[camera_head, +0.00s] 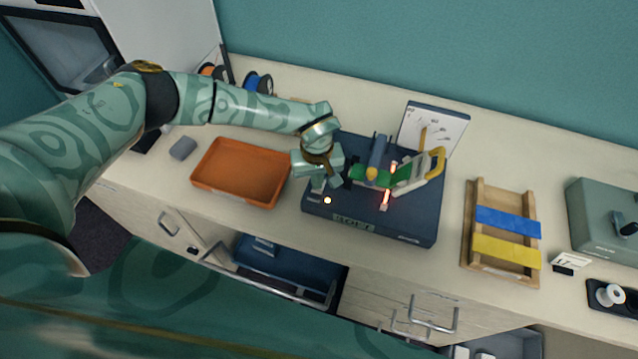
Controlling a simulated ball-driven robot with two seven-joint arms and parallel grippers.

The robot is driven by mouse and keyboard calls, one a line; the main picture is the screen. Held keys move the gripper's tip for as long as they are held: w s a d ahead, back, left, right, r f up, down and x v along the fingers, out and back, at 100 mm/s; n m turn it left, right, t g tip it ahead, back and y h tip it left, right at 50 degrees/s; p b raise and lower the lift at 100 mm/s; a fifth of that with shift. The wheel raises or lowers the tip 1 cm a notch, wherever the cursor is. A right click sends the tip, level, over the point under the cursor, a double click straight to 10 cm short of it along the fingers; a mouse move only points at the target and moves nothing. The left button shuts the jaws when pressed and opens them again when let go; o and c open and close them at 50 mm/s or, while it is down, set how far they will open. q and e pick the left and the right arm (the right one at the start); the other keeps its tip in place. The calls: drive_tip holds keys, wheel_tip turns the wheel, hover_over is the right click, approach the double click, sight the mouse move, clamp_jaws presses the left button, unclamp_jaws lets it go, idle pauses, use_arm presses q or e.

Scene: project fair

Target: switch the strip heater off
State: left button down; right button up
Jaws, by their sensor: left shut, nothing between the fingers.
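The strip heater (422,222) is a dark blue box on the bench, in the middle of the head view. A red-glowing strip (386,197) shows on its top. A small orange light (327,200) glows near its front left corner. A green piece (372,177) and a yellow-handled part (437,163) are on top of it. My left gripper (319,184) is shut and empty at the heater's left end, just behind the orange light. I cannot tell whether it touches the heater. A switch is not clearly visible. My right gripper is not in view.
An orange tray (204,177) stands left of the heater. To the right are a wooden rack (470,235) with blue and yellow strips and a grey-green machine (600,215). A white instruction card (446,126) stands behind. An open drawer (290,283) lies below the bench front.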

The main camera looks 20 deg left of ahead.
use_arm(q)
drive_tip(key=shift+f+b, duration=0.5)
drive_tip(key=shift+f, duration=0.2)
drive_tip(key=shift+r, duration=0.1)
drive_tip(key=shift+r+p, duration=0.55)
drive_tip(key=shift+p, duration=0.05)
wheel_tip(320, 180, up, 6)
drive_tip(key=p, duration=0.4)
drive_tip(key=shift+p, duration=0.3)
drive_tip(key=shift+f, duration=0.1)
drive_tip(key=shift+d, duration=0.1)
